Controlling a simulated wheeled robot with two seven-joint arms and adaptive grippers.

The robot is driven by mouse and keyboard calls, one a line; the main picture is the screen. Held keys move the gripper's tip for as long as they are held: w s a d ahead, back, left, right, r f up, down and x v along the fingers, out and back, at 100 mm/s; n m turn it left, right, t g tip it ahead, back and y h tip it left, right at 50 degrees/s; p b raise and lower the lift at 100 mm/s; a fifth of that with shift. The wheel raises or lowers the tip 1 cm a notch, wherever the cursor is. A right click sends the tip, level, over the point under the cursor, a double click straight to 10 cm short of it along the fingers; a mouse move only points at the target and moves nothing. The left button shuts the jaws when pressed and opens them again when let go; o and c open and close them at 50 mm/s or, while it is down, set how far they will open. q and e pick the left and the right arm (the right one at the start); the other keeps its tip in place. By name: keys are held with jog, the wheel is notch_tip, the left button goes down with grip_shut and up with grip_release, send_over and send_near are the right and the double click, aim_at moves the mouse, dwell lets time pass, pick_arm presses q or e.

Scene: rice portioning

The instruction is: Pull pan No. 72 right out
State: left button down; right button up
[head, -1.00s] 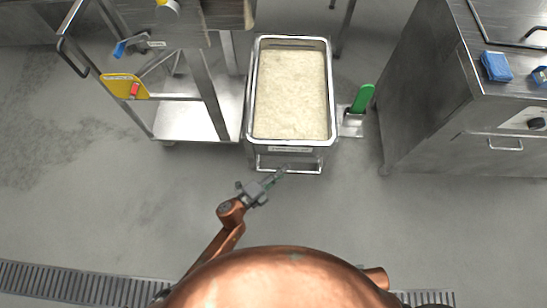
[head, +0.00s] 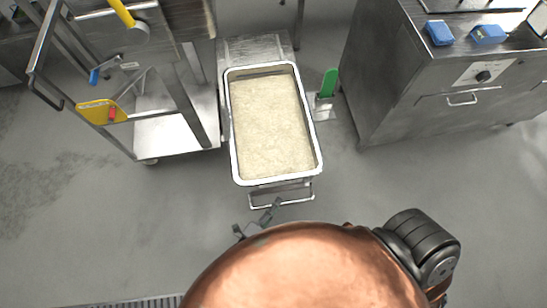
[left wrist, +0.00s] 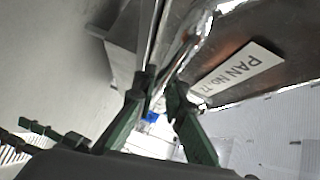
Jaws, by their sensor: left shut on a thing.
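The rice-filled steel pan (head: 280,177) extends toward me from its grey metal housing (head: 255,47), whose top shows bare behind it. Pale rice (head: 270,125) covers its inside. A wire handle (head: 308,198) juts from the pan's front, low down. My left gripper (head: 270,212) is at this handle, partly hidden by my body. In the left wrist view, its fingers (left wrist: 160,105) are shut on the metal bar of the handle (left wrist: 182,55). My right gripper is out of view.
A steel trolley (head: 175,135) with a yellow board (head: 100,112) stands close left of the pan. A green-handled tool (head: 328,84) stands just right of it. A steel cabinet (head: 420,110) is farther right. The floor in front is clear to the drain grate.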

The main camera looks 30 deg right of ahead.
pick_arm(q)
jog(key=shift+s+a+f, duration=0.1)
jog(key=shift+s+f, duration=0.05)
jog(key=shift+s, duration=0.15)
jog(key=c, duration=2.2)
grip_release()
jog(key=shift+o, duration=1.2)
jog(key=shift+w, duration=0.1)
jog(key=v, duration=1.2)
